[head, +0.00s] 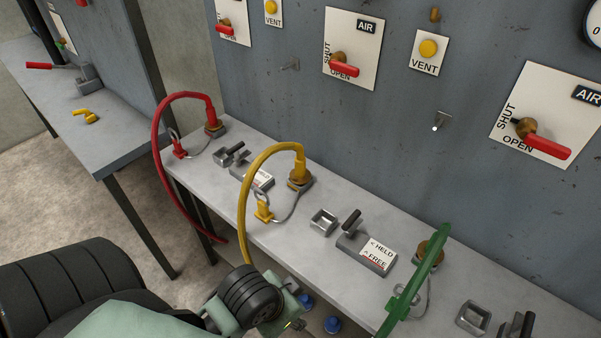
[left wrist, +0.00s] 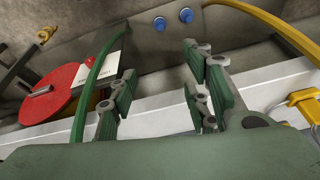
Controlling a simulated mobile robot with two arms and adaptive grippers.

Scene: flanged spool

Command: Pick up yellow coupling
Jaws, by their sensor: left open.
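The yellow coupling (head: 300,164) ends a yellow hose (head: 244,195) and sits upright on a brass fitting (head: 299,180) on the grey bench. A yellow tag-like piece (head: 264,211) hangs beside it on a thin wire; what seems to be this piece shows in the left wrist view (left wrist: 304,98). My left gripper (head: 288,303) is low at the bench's front edge, in front of and below the coupling, and touches nothing that I can make out. In the left wrist view its fingers (left wrist: 160,95) are apart and empty. The coupling itself is not clear there. My right gripper is out of view.
A red hose (head: 160,150) stands left of the yellow one, and a green hose (head: 412,283) right. Levers and a HELD/FREE block (head: 368,253) lie between them. Blue knobs (head: 332,324) sit below the front edge. A panel (head: 450,75) with red valve handles rises behind.

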